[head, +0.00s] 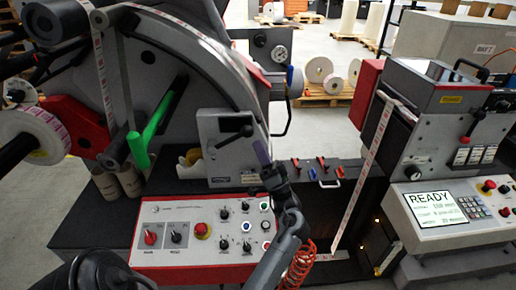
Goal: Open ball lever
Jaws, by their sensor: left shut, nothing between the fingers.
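A black lever (231,136) with a rounded knob at its right end is on the front of a grey box (221,170) on the left machine. It points right and slightly up. My left gripper (262,153) is at the right edge of this box, a little below and right of the knob. Its slim purple-grey fingertips are shut and empty, with a visible gap to the knob in the picture. Whether they touch the box's edge cannot be told. Another black lever (473,123) is on the right machine.
A red-framed control panel (185,258) with knobs lies below the box. A green handle (145,140) is left of it. A printed label strip (361,180) runs down to the right. Small red-handled clamps (322,164) sit behind my gripper. A READY screen (433,208) is at right.

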